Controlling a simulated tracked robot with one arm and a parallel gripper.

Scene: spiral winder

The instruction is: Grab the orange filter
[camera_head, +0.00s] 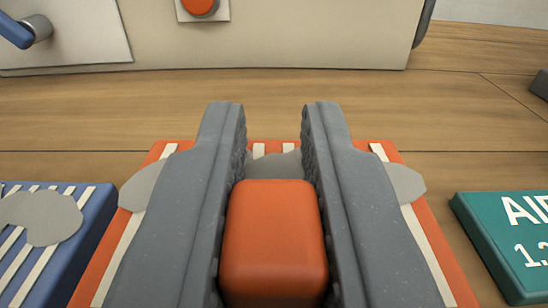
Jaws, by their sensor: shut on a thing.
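The orange filter (100,262) lies flat in the lower middle, with white stripes and grey patches on its top. An orange block (274,245) stands up at its middle and appears to be its handle. My gripper (274,112) is over the filter, with one dark grey finger on each side of the block. The fingers are shut on the block. They hide much of the filter's top, and its near edge is out of frame. I cannot tell whether the filter is lifted off the wooden surface.
A blue filter (62,245) with white stripes and grey patches lies at left. A teal box (505,240) with white lettering lies at right. A beige panel (300,35) with a red button (199,6) and a blue-handled lever (18,32) stands behind. Bare wood (275,105) lies between.

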